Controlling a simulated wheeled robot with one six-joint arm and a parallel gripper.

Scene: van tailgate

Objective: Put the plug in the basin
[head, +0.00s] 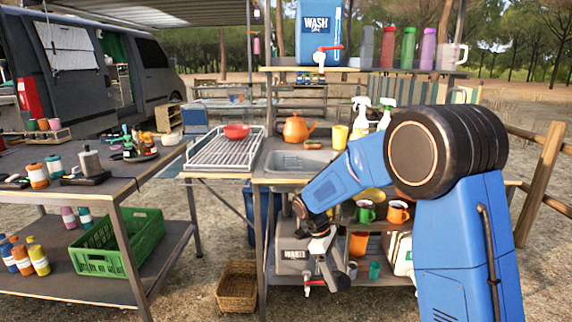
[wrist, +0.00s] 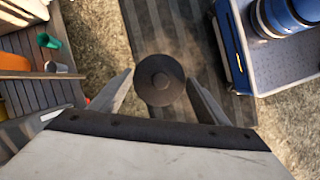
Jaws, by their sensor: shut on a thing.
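The plug (wrist: 158,80), a dark round disc with a small raised centre, is between the two fingers of my gripper (wrist: 160,92) in the wrist view. My gripper is shut on it. In the head view my gripper (head: 325,280) hangs low in front of the washing stand, below the worktop. I cannot make out the plug clearly there. The basin (head: 290,162) is a grey sink set in the worktop, above and behind my gripper. My arm hides its right side, and its bottom is not clear.
A white wire drying rack (head: 226,150) stands left of the basin. An orange teapot (head: 297,128) and a yellow cup (head: 339,137) stand behind it. A grey WASTE container (head: 292,257) is behind my gripper. A wicker basket (head: 237,286) sits on the ground.

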